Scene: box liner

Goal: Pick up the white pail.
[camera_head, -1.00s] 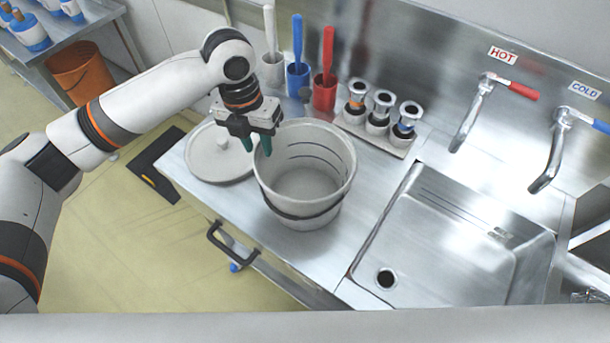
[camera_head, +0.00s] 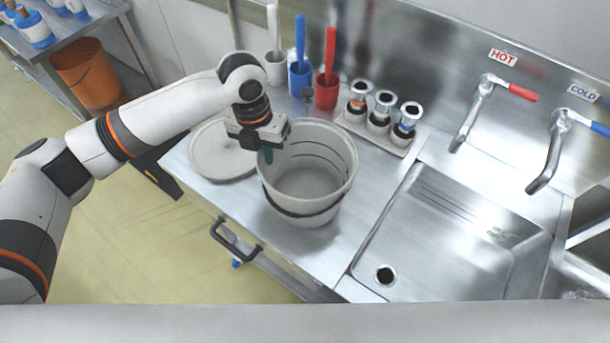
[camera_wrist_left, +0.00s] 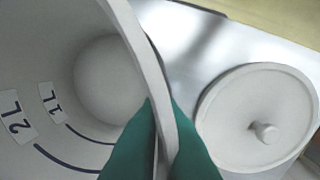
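The white pail (camera_head: 325,179) stands upright on the steel counter, open at the top, with a dark band low on its outside and dark level lines inside. My left gripper (camera_head: 268,154) is at the pail's left rim, pointing down. In the left wrist view, its green fingertips (camera_wrist_left: 162,140) sit on either side of the pail's wall (camera_wrist_left: 150,68), one inside and one outside, and look closed against it. The inside shows 1L and 2L marks. In the head view, the outer finger is mostly hidden. My right gripper is not in view.
A round lid with a knob (camera_wrist_left: 247,118) lies left of the pail; it also shows in the head view (camera_head: 215,160). Brushes in white, blue and red holders (camera_head: 326,94) and a tray of jars (camera_head: 400,147) stand behind. A sink (camera_head: 450,235) is to the right.

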